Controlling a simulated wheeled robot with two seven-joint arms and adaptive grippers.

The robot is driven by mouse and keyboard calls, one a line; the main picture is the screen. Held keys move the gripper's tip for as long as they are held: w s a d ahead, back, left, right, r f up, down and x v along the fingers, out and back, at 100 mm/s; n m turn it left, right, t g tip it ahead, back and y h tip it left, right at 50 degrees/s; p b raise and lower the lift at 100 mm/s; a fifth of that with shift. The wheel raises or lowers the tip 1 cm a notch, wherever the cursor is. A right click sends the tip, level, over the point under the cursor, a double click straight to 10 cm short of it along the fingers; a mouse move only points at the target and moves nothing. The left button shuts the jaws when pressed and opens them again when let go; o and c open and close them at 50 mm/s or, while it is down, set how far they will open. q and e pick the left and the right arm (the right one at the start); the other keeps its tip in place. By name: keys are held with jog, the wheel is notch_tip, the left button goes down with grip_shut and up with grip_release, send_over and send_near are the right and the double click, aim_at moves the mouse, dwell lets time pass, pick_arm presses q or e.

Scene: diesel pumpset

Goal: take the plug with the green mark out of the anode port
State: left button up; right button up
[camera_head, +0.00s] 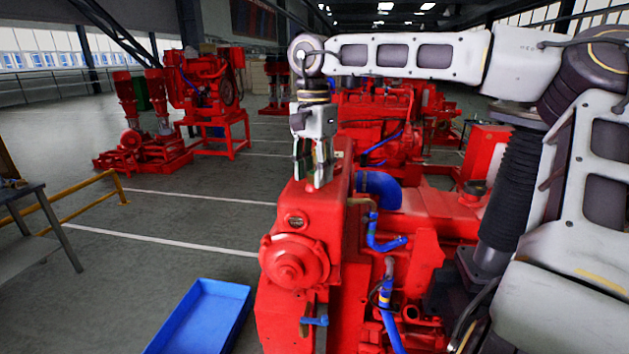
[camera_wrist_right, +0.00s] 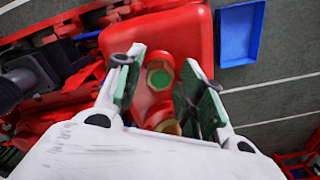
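My right gripper (camera_head: 312,180) points down over the top of the red engine housing (camera_head: 320,205) in the head view. In the right wrist view, its two fingers stand apart, and the gripper (camera_wrist_right: 164,85) is open. Between and below the fingers is a round plug with a green mark (camera_wrist_right: 159,78), set in a red fitting (camera_wrist_right: 158,100). The gap between fingers and plug is hard to judge. A brass-coloured round part (camera_wrist_right: 170,127) sits nearer the palm, partly hidden. The plug is not visible in the head view. My left gripper is not in view.
A blue tray (camera_head: 200,318) lies on the floor left of the engine, and also shows in the right wrist view (camera_wrist_right: 241,32). A blue hose (camera_head: 378,188) and blue pipes (camera_head: 385,240) are right of the gripper. A table (camera_head: 30,215) and yellow rail stand at left.

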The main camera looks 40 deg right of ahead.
jog(key=shift+p, duration=0.5)
dwell(1.2)
jog(key=shift+c, duration=0.2)
grip_shut()
jog(key=shift+r, duration=0.1)
dwell(0.4)
dwell(0.5)
jog(key=n, duration=0.6)
jog(key=shift+n, duration=3)
jog(key=shift+o, duration=0.4)
grip_release()
